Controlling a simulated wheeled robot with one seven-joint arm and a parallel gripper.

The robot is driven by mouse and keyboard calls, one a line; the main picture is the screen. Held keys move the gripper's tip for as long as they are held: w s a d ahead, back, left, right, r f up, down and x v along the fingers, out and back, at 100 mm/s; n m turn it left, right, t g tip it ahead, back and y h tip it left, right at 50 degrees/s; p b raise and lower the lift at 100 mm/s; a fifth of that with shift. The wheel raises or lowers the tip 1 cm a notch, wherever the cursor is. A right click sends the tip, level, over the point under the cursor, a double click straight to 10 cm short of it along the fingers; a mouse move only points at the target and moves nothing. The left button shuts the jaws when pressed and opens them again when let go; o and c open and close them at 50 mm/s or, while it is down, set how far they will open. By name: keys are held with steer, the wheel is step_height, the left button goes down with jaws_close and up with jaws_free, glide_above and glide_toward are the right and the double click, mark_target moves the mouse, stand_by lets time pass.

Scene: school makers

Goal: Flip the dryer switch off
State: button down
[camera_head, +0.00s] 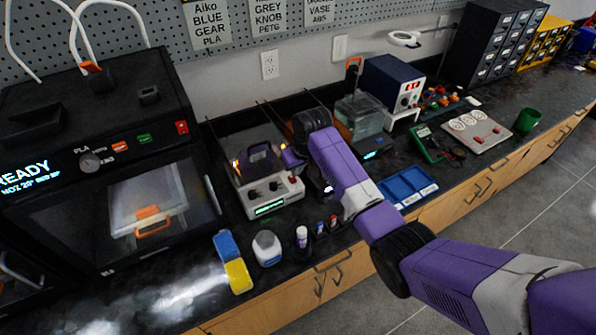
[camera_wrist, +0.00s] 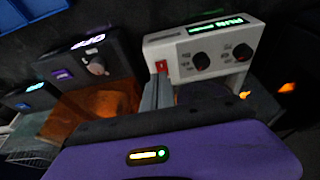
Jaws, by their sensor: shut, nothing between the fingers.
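The unit with the light control panel (camera_head: 283,193) has a lit green display, two dark knobs and a glowing strip at its side. I take it to be the dryer; no name shows. In the wrist view its panel (camera_wrist: 207,52) shows a small red switch (camera_wrist: 161,66) on the left edge. My gripper (camera_wrist: 159,83) is shut and empty, its grey fingers ending close below the switch; I cannot tell whether they touch. In the head view my gripper (camera_head: 294,160) is at the unit's right side, and the switch is not clear there.
A purple object (camera_head: 258,160) sits in the unit. A black box with a knob and lit display (camera_wrist: 90,60) stands beside it in the wrist view. A blue tray (camera_head: 405,188) lies right of my arm.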

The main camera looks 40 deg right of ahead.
steer(key=d+b+v, duration=0.1)
steer(key=b+v, duration=0.1)
steer(key=v, duration=0.9)
steer(key=shift+a, duration=0.45)
steer(key=shift+w+b, duration=0.2)
steer(key=shift+b, duration=0.4)
